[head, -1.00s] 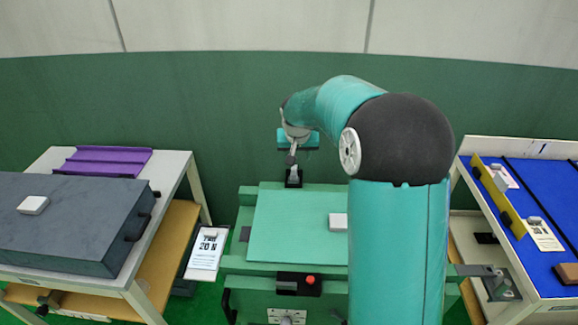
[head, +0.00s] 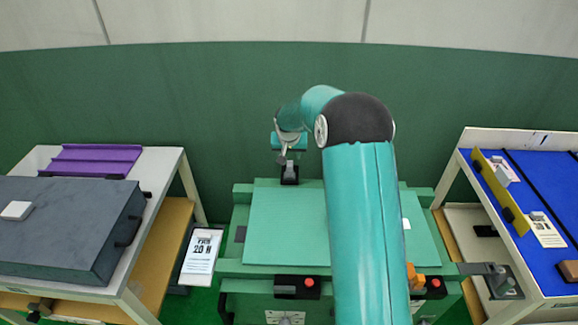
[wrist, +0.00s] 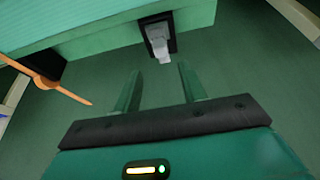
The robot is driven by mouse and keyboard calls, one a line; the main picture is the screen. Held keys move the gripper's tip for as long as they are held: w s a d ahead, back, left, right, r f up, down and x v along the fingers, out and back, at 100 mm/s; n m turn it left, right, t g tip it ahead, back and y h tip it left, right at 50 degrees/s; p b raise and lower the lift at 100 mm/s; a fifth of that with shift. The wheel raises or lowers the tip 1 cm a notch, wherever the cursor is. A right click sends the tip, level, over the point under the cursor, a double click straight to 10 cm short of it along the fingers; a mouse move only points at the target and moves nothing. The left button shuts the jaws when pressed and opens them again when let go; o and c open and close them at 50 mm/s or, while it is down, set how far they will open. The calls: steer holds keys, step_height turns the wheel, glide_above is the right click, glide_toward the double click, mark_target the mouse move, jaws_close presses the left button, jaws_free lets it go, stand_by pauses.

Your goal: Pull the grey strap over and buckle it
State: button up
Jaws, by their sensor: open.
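A green case (head: 285,225) stands in the middle of the head view. A short grey strap (wrist: 160,43) comes out of a black mount (wrist: 158,28) on the case's far edge; the mount also shows in the head view (head: 290,174). My gripper (wrist: 159,72) is open and empty. Its fingers point toward the strap, whose free end sits just beyond the fingertips, roughly centred between them and apart from them. On the case's near side are two black blocks with red buttons, one at left (head: 297,287) and one at right (head: 432,287).
An orange part (head: 415,277) sits beside the right block; an orange bar (wrist: 62,88) shows in the wrist view. A table with a dark grey case (head: 65,225) stands left, a blue-topped table (head: 550,195) right. A white sign (head: 201,256) stands left of the green case.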

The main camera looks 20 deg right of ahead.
mark_target(290, 165)
steer(key=x, duration=1)
steer(key=shift+w, duration=0.1)
steer(key=shift+r, duration=0.1)
steer(key=shift+c, duration=0.4)
jaws_close()
